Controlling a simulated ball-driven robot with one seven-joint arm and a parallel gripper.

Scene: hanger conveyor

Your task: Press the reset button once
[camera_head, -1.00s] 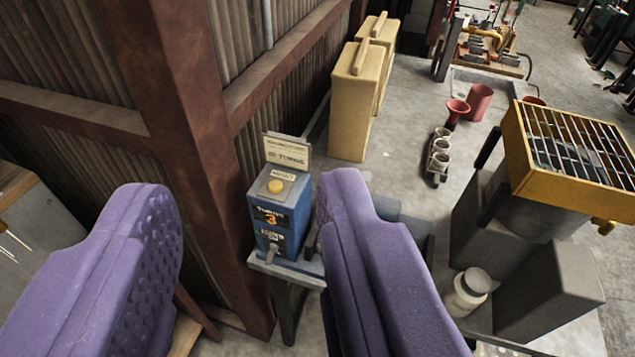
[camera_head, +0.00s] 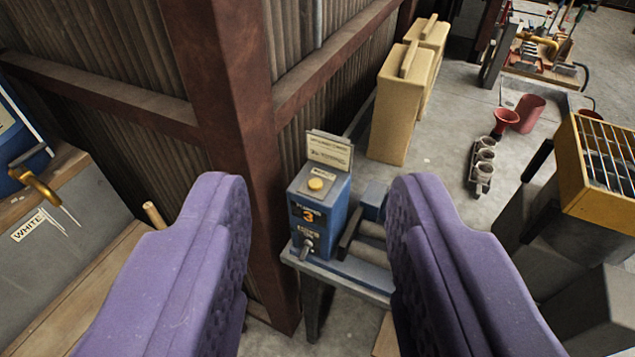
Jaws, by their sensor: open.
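The reset button is a round yellow button (camera_head: 316,184) on top of a blue control box (camera_head: 318,215). The box shows an orange 3 on its front, has a small lever below it, and carries a sign plate (camera_head: 329,150) behind the button. It stands on a small blue-grey stand beside a rust-brown post. My gripper (camera_head: 318,215) is open, with its two purple padded fingers at left and right. The box shows in the gap between the fingers, farther off, and nothing is held. The button is in full view and the fingers appear apart from it.
The brown post (camera_head: 225,120) and corrugated wall stand close at left. Rollers (camera_head: 370,240) lie right of the box. Tan cases (camera_head: 400,100), a red funnel (camera_head: 506,118) and a yellow grated box (camera_head: 600,160) stand beyond.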

